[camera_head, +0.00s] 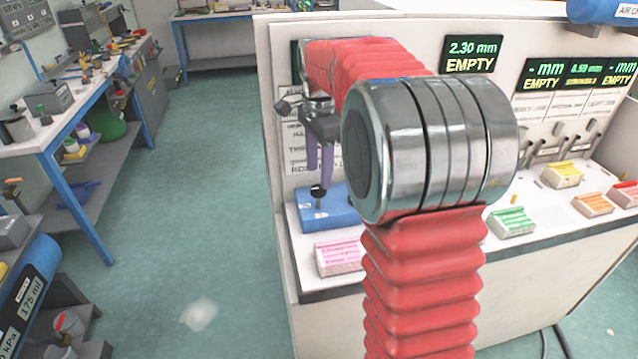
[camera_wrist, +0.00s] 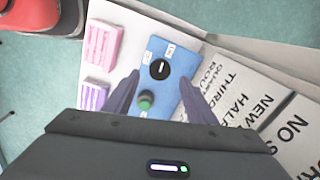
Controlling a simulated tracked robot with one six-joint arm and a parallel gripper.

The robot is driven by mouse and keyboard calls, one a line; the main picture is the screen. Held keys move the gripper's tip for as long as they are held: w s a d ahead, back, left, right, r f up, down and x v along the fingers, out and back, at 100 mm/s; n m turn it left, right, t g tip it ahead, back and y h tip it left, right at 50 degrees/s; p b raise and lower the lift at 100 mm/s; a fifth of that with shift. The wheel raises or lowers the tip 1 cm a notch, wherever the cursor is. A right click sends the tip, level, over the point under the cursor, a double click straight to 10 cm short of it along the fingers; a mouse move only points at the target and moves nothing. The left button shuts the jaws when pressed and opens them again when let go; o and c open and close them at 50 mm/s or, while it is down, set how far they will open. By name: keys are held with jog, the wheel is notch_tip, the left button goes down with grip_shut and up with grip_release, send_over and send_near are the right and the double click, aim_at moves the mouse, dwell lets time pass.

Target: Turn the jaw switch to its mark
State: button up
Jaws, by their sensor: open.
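The jaw switch is a black round knob (camera_wrist: 159,69) with a white line, on a blue box (camera_wrist: 171,54) with small white labels. In the wrist view the knob lies beyond my fingertips, roughly between their lines. A green button (camera_wrist: 146,100) sits on the same box, nearer to me. In the head view the blue box (camera_head: 335,214) stands at the left end of the white bench, with a dark knob (camera_head: 318,191) on top. My gripper (camera_head: 319,172) is open and points down above that knob. It also shows in the wrist view (camera_wrist: 160,80), empty. I cannot tell whether the fingers touch the knob.
A pink block (camera_head: 339,257) lies in front of the box; a purple block (camera_wrist: 92,96) shows beside it in the wrist view. A white panel with printed text (camera_wrist: 245,85) rises close behind the box. Green (camera_head: 512,222) and yellow (camera_head: 562,175) blocks lie farther right.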

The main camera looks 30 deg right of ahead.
aim_at(319, 188)
jog(key=shift+f, duration=2.4)
jog(key=shift+c, duration=0.4)
jog(key=c, duration=1)
jog(key=shift+o, duration=0.2)
